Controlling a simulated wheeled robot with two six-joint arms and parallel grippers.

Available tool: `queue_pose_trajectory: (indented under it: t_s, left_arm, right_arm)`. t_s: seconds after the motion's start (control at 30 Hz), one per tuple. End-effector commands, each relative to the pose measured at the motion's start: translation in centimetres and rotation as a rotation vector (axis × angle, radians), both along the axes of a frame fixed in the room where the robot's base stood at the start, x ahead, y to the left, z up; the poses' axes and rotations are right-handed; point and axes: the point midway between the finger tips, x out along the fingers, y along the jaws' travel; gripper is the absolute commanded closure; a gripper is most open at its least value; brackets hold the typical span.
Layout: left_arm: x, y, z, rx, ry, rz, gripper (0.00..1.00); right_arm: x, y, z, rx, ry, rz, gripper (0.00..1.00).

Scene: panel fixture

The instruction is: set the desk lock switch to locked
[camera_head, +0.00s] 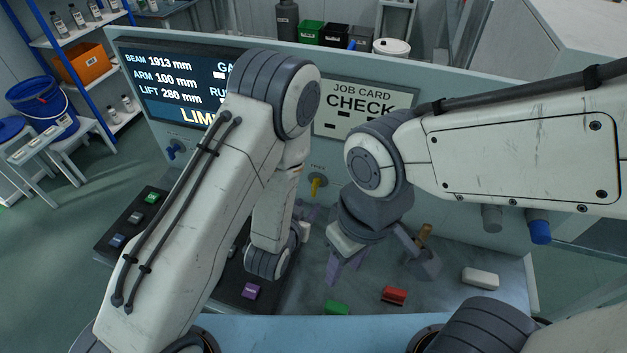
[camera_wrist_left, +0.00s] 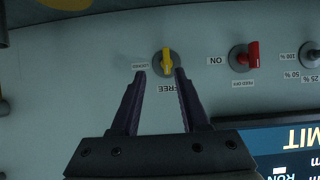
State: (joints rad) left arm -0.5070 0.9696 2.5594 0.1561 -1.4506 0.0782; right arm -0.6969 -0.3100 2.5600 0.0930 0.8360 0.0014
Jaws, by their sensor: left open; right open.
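The desk lock switch is a yellow lever knob (camera_head: 317,185) on the upright panel. In the left wrist view, turned upside down, the yellow knob (camera_wrist_left: 167,65) stands upright in line with its FREE label (camera_wrist_left: 172,89). Its LOCKED label (camera_wrist_left: 140,66) is to the knob's left there. My left gripper (camera_wrist_left: 160,73) is open and empty, its fingertips either side of the knob's lower end; contact cannot be told. In the head view the left gripper (camera_head: 305,213) is partly hidden by my arm. My right gripper (camera_head: 372,256) is open over the desk, fingers pointing down.
A red switch (camera_wrist_left: 253,56) and a rotary knob (camera_wrist_left: 311,55) share the panel with the screen (camera_wrist_left: 290,140). Coloured buttons (camera_head: 252,291) line a dark console at left.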

Motion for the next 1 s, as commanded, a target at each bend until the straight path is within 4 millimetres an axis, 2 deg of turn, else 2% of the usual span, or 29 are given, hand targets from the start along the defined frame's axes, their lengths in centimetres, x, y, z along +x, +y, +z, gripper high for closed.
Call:
queue_pose_trajectory:
  t_s: [0.1, 0.27, 0.43, 0.5, 0.8, 1.0]
  left_arm:
    - [-0.2, 0.9, 0.2, -0.013, -0.063, 0.009, 0.55]
    - [0.1, 1.0, 0.2, -0.026, -0.107, 0.013, 0.55]
    - [2.2, 0.4, -0.8, -0.029, -0.114, 0.013, 0.55]
    - [3.3, 0.0, -0.8, -0.026, -0.110, 0.014, 0.55]
    - [7.6, -1.4, -2.8, -0.025, -0.109, 0.012, 0.55]
    - [8.9, -1.8, -3.4, -0.025, -0.107, 0.011, 0.55]
  right_arm:
    - [0.0, 0.0, 0.8, 0.000, 0.000, 0.000, 0.55]
    - [0.0, 0.0, 0.6, 0.000, 0.000, 0.000, 0.55]
    - [0.0, 0.0, -0.9, 0.000, 0.000, 0.000, 0.55]
    - [0.0, 0.0, 0.3, -0.001, 0.001, 0.000, 0.55]
    - [0.0, 0.0, 1.7, 0.000, 0.000, 0.000, 0.55]
    - [0.0, 0.0, 2.0, 0.000, 0.000, -0.001, 0.55]
